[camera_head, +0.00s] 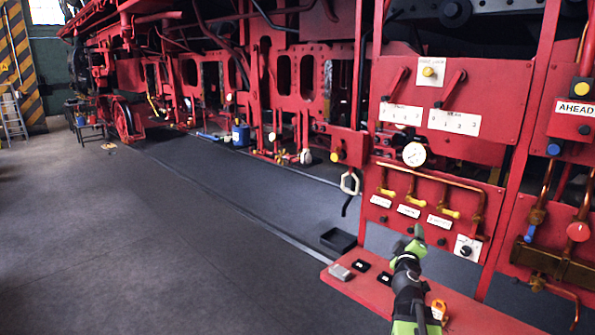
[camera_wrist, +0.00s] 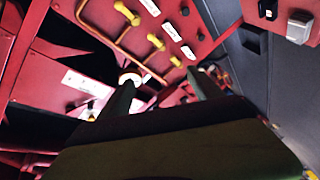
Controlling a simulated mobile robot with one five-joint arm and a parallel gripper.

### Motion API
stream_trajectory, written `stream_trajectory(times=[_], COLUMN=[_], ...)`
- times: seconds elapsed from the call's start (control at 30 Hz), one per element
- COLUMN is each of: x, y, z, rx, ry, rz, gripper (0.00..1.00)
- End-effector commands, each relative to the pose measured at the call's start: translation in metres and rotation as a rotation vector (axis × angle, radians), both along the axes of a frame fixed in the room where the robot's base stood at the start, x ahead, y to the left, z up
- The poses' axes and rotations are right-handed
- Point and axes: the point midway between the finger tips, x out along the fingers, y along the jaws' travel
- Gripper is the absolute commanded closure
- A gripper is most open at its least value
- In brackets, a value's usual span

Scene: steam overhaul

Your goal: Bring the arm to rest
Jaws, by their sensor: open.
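My arm reaches up from the bottom of the head view, over a red shelf (camera_head: 475,318). My gripper (camera_head: 414,236) is at its far end, in front of the lower red panel (camera_head: 425,232). In the wrist view my gripper (camera_wrist: 163,88) shows two green fingers set apart, with nothing held between them. Beyond the fingers are the panel's yellow-handled valves (camera_wrist: 155,41) and a round white gauge (camera_wrist: 130,77). In the head view the gripper appears close to the panel; I cannot tell the exact gap.
On the shelf lie a grey block (camera_head: 340,271), small black pieces (camera_head: 361,265) and an orange item (camera_head: 439,311). A black tray (camera_head: 338,240) is beside the shelf. Red levers (camera_head: 452,90) and a gauge (camera_head: 414,154) project from the panels. The floor (camera_head: 130,235) at left is clear.

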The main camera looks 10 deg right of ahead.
Motion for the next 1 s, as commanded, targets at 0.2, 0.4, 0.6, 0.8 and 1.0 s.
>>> stream_trajectory(times=[0.2, 0.4, 0.6, 0.8, 1.0], x=[0.009, -0.062, -0.154, -0.182, -0.181], y=[0.159, 0.270, 0.328, 0.336, 0.336], z=[-0.117, -0.221, -0.259, -0.260, -0.260], rx=[0.455, 0.828, 1.066, 1.075, 1.073], ry=[0.161, 0.553, 0.967, 1.095, 1.092], rz=[-0.090, -0.230, -0.346, -0.377, -0.374], gripper=[0.25, 0.25, 0.25, 0.25, 0.28])
